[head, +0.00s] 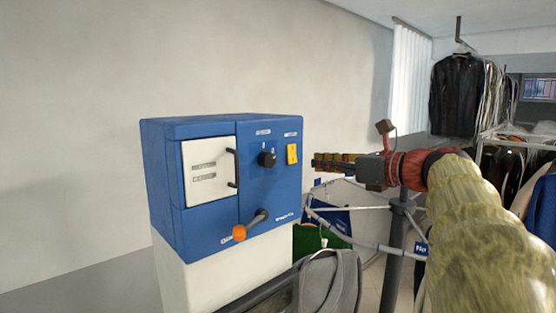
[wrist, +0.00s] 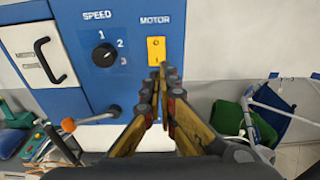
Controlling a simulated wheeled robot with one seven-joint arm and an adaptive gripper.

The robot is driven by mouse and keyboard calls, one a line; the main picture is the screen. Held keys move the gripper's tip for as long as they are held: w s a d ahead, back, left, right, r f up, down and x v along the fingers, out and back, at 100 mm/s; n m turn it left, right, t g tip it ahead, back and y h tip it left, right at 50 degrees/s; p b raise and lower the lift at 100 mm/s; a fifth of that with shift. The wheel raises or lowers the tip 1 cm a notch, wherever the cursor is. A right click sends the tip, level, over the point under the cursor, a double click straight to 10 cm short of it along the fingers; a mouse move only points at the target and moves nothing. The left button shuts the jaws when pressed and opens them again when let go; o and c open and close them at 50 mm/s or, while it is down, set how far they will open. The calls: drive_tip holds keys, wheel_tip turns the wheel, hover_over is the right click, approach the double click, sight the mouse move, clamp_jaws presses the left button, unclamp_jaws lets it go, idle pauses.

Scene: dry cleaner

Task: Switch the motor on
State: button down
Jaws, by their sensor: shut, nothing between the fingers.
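The motor switch is a yellow rocker (head: 292,154) on the right of the blue control box (head: 220,225). In the wrist view the yellow rocker (wrist: 156,50) sits under the label MOTOR, with small marks on it. My gripper (head: 318,161) is shut and empty, to the right of the rocker in the head view. In the wrist view my gripper (wrist: 167,72) has its fingertips together just below the rocker, overlapping its lower edge. I cannot tell whether they touch it.
A black speed knob (head: 267,159) and an orange-tipped lever (head: 240,232) are on the same panel. A white door (head: 207,170) with a black handle is at its left. A rail (head: 360,246) and grey garment (head: 330,280) stand below right.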

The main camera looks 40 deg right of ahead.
sight(295, 161)
drive_tip(key=w, duration=0.3)
drive_tip(key=w+p, duration=0.1)
drive_tip(key=w, duration=0.1)
drive_tip(key=shift+w+a+f, duration=0.2)
drive_tip(key=shift+w+f, duration=0.1)
drive_tip(key=shift+w, duration=0.15)
drive_tip(key=shift+f, duration=0.1)
